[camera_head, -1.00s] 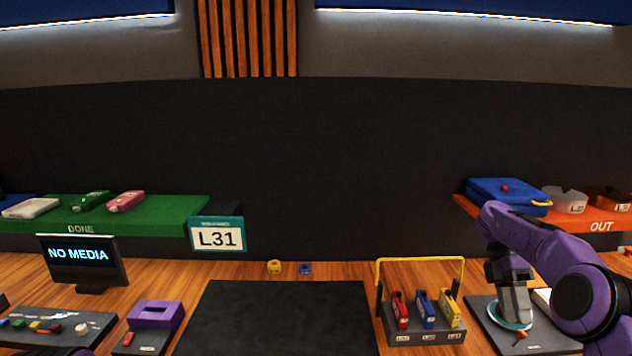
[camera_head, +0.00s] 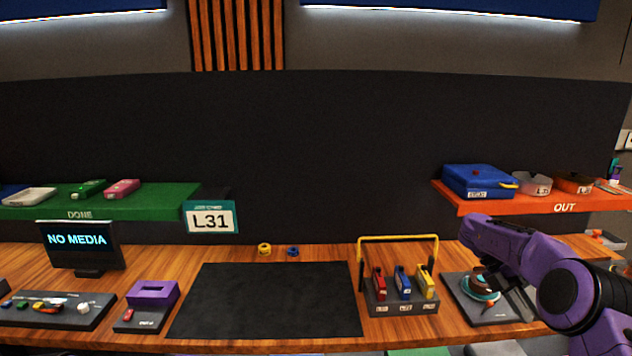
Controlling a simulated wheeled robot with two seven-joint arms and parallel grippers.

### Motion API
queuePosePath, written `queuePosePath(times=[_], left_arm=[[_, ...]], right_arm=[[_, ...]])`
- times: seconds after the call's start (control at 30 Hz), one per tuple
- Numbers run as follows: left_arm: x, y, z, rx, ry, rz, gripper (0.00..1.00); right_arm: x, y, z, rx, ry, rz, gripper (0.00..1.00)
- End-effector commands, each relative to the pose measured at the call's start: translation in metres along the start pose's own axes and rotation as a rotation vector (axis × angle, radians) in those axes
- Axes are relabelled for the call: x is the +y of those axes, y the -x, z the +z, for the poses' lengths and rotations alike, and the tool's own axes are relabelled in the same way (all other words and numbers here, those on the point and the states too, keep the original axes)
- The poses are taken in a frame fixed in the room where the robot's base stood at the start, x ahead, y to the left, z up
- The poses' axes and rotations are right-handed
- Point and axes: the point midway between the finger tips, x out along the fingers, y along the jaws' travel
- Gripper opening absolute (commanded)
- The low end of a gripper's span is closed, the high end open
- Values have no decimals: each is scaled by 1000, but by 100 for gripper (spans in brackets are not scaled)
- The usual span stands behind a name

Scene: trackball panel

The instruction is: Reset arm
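My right arm comes in from the right, bent, with its purple forearm over the trackball panel (camera_head: 483,313) at the right of the bench. My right gripper (camera_head: 524,302) points down beside the trackball, on its right side, and looks apart from it. The arm hides part of the gripper, and I cannot tell whether the fingers are open or shut. The trackball (camera_head: 482,280) is a dark reddish-brown ball seated in a teal ring (camera_head: 484,296) on the dark panel. My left gripper is not in view.
A rack with a yellow bar (camera_head: 398,238) holds red, blue and yellow items left of the panel. The black mat (camera_head: 265,300) is bare. An orange OUT shelf (camera_head: 530,206) with cases hangs behind my arm. A screen (camera_head: 78,241) reads NO MEDIA.

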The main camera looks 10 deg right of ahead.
Motion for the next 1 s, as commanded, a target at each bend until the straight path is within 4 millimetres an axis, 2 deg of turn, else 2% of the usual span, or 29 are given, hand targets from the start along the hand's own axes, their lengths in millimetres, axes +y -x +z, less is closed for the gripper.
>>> queuePosePath(times=[0.13,0.27,0.37,0.43,0.57,0.6,0.67,0.7,0.77,0.8,0.87,0.9,0.93,1.0], left_arm=[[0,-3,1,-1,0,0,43],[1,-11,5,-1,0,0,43],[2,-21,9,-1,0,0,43],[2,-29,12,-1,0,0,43],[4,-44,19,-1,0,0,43],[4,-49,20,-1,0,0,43],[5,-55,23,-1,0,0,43],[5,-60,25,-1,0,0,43],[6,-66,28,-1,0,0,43],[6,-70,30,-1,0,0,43],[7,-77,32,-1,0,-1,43],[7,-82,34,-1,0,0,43],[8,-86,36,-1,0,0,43],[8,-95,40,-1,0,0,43]], right_arm=[[10,-16,19,-284,175,-158,36],[38,-25,28,-588,413,-340,36],[79,-30,20,-854,670,-503,36],[115,-37,2,-1038,879,-615,36],[184,-66,-56,-1338,1297,-797,36],[202,-80,-77,-1412,1422,-840,36],[224,-102,-110,-1510,1603,-895,36],[236,-119,-133,-1568,1721,-926,36],[249,-148,-167,-1641,1896,-964,36],[254,-168,-190,-1683,2011,-983,36],[259,-200,-223,-1737,2183,-1006,36],[259,-222,-245,-1766,2297,-1016,36],[258,-240,-261,1778,-2374,1018,36],[250,-280,-295,1622,-2309,918,36]])
